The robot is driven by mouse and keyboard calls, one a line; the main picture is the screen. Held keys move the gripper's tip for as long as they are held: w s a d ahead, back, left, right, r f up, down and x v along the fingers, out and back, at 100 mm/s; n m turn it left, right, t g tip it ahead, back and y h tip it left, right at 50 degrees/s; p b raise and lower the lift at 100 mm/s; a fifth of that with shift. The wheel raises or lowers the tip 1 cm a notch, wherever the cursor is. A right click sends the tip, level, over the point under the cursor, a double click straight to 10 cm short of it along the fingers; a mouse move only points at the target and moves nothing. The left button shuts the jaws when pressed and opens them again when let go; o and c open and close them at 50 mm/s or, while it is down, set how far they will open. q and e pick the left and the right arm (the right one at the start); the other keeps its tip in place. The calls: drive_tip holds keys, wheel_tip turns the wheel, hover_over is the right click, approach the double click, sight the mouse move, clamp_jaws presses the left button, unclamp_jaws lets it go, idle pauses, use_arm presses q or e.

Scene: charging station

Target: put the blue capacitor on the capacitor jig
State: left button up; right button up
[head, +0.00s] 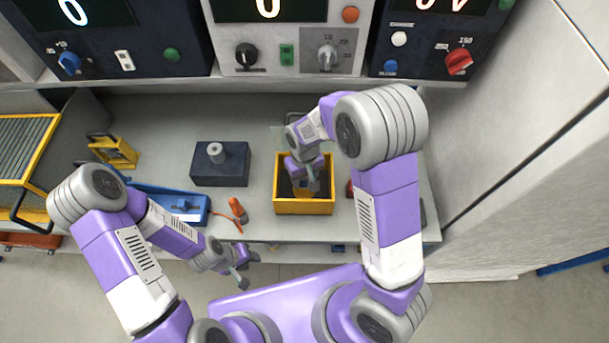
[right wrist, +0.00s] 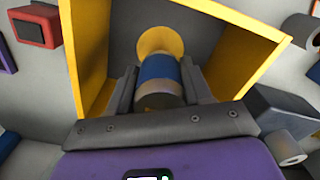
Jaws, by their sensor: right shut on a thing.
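The blue capacitor (right wrist: 158,70) is a short cylinder with a blue band, seen in the right wrist view. My right gripper (right wrist: 160,84) is shut on it, with one finger on each side. The gripper (head: 307,183) is over and partly inside a yellow-walled bin (head: 305,208); in the head view it mostly hides the capacitor. A dark block with an upright grey cylinder (head: 220,178) stands left of the bin; I cannot tell whether it is the capacitor jig. My left gripper (head: 247,268) hangs empty before the bench's front edge, its fingers apart.
A blue tray (head: 178,203), an orange-handled tool (head: 237,209) and a small yellow stand (head: 114,152) are on the left of the bench. A red object (right wrist: 36,27) sits beside the bin. Instrument panels line the back. The bench behind the dark block is clear.

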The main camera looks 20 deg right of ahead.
sight(304, 184)
drive_tip(key=shift+f+b, duration=1.45)
drive_tip(key=shift+f, duration=0.8)
drive_tip(key=o, duration=1.2)
